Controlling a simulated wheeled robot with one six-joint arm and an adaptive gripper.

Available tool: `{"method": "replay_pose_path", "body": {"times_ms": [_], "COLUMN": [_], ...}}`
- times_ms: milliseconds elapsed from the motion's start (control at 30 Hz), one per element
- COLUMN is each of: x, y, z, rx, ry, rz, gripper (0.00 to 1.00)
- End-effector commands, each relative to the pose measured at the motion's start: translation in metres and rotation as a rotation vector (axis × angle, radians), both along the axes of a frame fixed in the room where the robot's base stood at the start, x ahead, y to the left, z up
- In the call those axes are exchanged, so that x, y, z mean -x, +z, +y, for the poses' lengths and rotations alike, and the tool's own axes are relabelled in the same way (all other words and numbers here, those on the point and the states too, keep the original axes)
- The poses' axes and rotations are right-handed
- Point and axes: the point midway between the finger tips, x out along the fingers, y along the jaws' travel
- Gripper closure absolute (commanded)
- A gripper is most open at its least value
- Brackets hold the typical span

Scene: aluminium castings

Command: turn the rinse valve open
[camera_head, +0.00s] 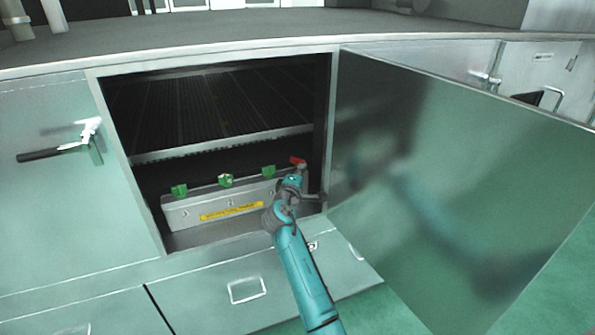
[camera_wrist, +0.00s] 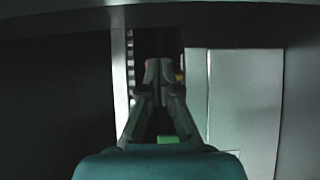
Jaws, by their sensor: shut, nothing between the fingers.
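In the head view, a pale metal box (camera_head: 185,213) with a yellow label (camera_head: 231,211) stands low in the open cabinet. Several green handles, one of them at the left (camera_head: 179,191), line its top. A red handle (camera_head: 298,160) shows at its right end. The label is too small to read, so I cannot tell which handle is the rinse valve. My gripper (camera_wrist: 158,68) is shut and empty in the wrist view, its fingertips together. In the head view my wrist is just below the red handle and hides part of the box's right end. Contact cannot be made out.
The cabinet door (camera_head: 450,170) stands wide open at the right. A ribbed shelf (camera_head: 220,145) spans the opening above the box. A lever handle (camera_head: 70,148) sticks out from the closed panel at left. Dark free room lies between shelf and box.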

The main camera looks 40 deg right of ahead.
Motion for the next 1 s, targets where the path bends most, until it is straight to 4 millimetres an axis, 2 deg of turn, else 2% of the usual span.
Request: {"method": "replay_pose_path", "body": {"times_ms": [500,1000], "x": [0.004,0.002], "y": [0.000,0.000], "z": [-0.021,-0.030], "rx": [-0.001,0.000], "ry": [-0.001,0.000], "rz": [-0.001,0.000], "gripper": [1.00,1.00]}}
